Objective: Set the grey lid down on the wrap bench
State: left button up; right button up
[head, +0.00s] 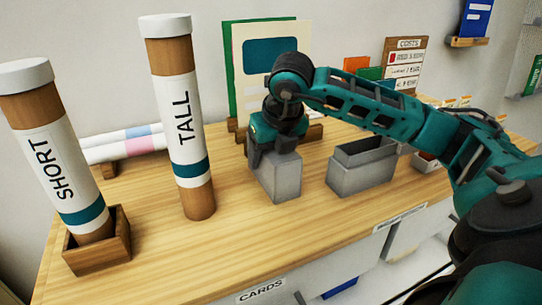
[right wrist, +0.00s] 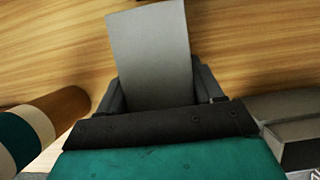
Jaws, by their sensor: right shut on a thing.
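The grey lid (head: 278,180) is a plain box-like piece, held upright at the middle of the wrap bench (head: 240,240). My right gripper (head: 275,153) is above it with its jaws shut on its upper part. In the right wrist view the grey lid (right wrist: 150,55) sits between the two fingers of my right gripper (right wrist: 162,98). Its lower end is at or very near the bench top; I cannot tell whether it touches. An open grey box (head: 360,178) stands to the right of the lid, apart from it. My left gripper is not in view.
A tube marked TALL (head: 185,130) stands left of the lid. A tube marked SHORT (head: 55,160) leans in a wooden holder (head: 98,252). Rolls (head: 125,143) and upright cards (head: 240,50) are at the back. Bare bench lies in front of the lid.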

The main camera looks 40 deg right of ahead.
jog(key=shift+f, duration=0.2)
jog(key=o, duration=1)
jog(key=shift+o, duration=0.2)
jog(key=shift+r, duration=0.15)
jog(key=p+v, duration=0.1)
jog(key=v, duration=1)
jog(key=shift+r+p, duration=0.15)
jog(key=shift+p, duration=0.25)
jog(key=shift+s+a+r, duration=0.1)
jog(key=shift+s+r, duration=0.15)
jog(key=shift+r, duration=0.05)
